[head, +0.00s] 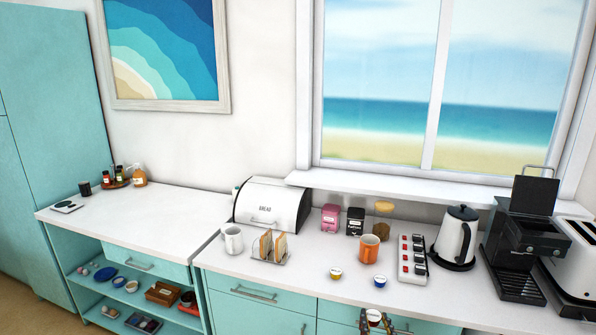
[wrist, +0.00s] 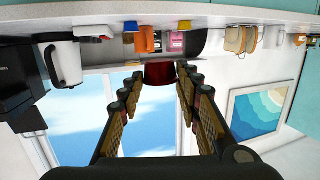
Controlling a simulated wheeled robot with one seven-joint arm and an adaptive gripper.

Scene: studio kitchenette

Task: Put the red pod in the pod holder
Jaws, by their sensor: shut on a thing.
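The red pod (head: 374,315) is held by my gripper (head: 376,322) at the bottom edge of the head view, in front of the counter. In the wrist view, which is upside down, the dark red pod (wrist: 160,74) sits between the fingertips of my gripper (wrist: 159,84), and they are shut on it. The black coffee machine (head: 510,242) stands at the right of the counter with its lid (head: 533,195) raised. A black part (head: 542,238) juts from its front; I cannot tell whether this is the pod holder. My gripper is left of the machine and nearer the camera.
A yellow pod (head: 336,273) and a blue pod (head: 380,281) lie on the counter (head: 300,283). An orange mug (head: 369,248), a white block with red parts (head: 412,258) and a kettle (head: 456,237) stand behind. A toaster (head: 574,262) is right of the machine.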

